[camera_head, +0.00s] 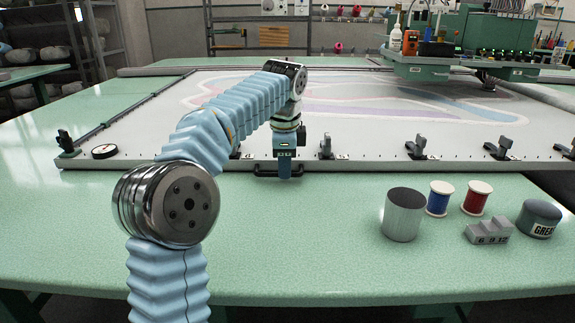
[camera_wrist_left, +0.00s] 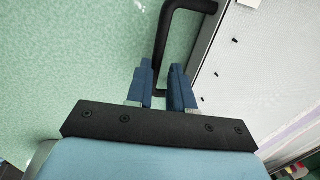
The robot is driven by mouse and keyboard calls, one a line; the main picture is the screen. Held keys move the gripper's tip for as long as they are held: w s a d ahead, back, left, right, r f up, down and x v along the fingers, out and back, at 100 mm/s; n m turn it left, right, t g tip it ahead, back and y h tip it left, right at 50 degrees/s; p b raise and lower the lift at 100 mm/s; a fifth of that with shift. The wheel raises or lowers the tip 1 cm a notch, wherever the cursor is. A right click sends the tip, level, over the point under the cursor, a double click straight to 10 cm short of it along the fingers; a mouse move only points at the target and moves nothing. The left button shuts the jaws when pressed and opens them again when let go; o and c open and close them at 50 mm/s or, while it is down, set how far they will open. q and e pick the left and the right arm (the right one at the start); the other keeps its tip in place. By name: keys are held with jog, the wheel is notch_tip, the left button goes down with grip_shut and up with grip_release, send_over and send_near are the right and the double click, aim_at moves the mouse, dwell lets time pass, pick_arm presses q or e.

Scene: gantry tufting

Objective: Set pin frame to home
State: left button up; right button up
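The pin frame (camera_head: 330,158) is a large pale panel with a pinned edge and black clamps, lying on the green table under a patterned cloth. A black handle (camera_head: 262,173) sits on its front edge. My left gripper (camera_head: 285,178) points down at this handle. In the left wrist view the two blue fingers (camera_wrist_left: 163,72) are apart, with the black handle (camera_wrist_left: 163,38) showing between them. Narrow gaps show beside the bar, and I cannot tell whether a finger touches it. My right gripper is not in view.
A round gauge (camera_head: 104,151) sits at the frame's left front corner. A metal cup (camera_head: 403,214), blue spool (camera_head: 439,198), red spool (camera_head: 477,197), numbered grey block (camera_head: 489,231) and dark tin (camera_head: 539,219) stand at front right. A green tufting machine (camera_head: 455,65) stands over the frame.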

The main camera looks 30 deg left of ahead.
pick_arm(q)
jog(key=o, duration=0.3)
jog(key=shift+o, duration=0.2)
notch_tip(320, 180, up, 14)
jog(key=s+d+p, duration=0.1)
jog(key=s+p, duration=0.1)
jog(key=shift+d+f, duration=0.15)
jog(key=shift+f, duration=0.1)
dwell(0.4)
